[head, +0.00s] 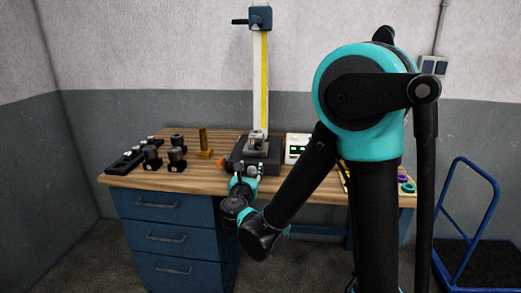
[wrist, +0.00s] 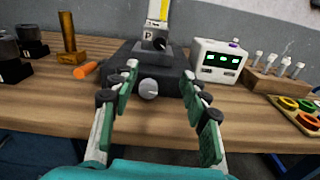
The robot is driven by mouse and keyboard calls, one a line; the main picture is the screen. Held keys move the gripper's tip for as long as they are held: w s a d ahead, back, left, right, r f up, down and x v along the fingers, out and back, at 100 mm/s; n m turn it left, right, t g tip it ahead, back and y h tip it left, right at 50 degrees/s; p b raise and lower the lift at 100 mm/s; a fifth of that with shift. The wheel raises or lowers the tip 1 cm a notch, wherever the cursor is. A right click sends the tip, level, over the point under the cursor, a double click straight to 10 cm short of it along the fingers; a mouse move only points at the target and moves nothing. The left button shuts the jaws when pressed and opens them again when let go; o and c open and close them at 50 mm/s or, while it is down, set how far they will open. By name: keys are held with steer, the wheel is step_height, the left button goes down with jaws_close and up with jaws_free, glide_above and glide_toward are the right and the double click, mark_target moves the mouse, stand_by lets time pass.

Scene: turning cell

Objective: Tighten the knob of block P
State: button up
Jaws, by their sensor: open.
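A grey block marked P (wrist: 148,38) sits low on the post with the yellow scale, on a dark base. A small black knob (wrist: 159,44) shows at its right side. In the head view the block (head: 257,140) stands at the foot of the post. A round pale grey knob (wrist: 149,89) is on the front face of the dark base (wrist: 165,72). My gripper (wrist: 160,76) is open and empty, its green-padded fingers spread left and right of the pale knob. I cannot tell whether the fingers touch the base.
An orange cylinder (wrist: 86,70) lies left of the base, near a brass post (wrist: 70,40). Black holders (head: 150,155) stand at the left. A white meter (wrist: 217,61), a tube rack (wrist: 278,80) and a ring tray (wrist: 300,113) are at the right. The bench front (wrist: 70,112) is clear.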

mark_target(257, 146)
steer(key=w, duration=1.7)
steer(key=shift+w+d, duration=0.15)
steer(key=shift+d, duration=0.15)
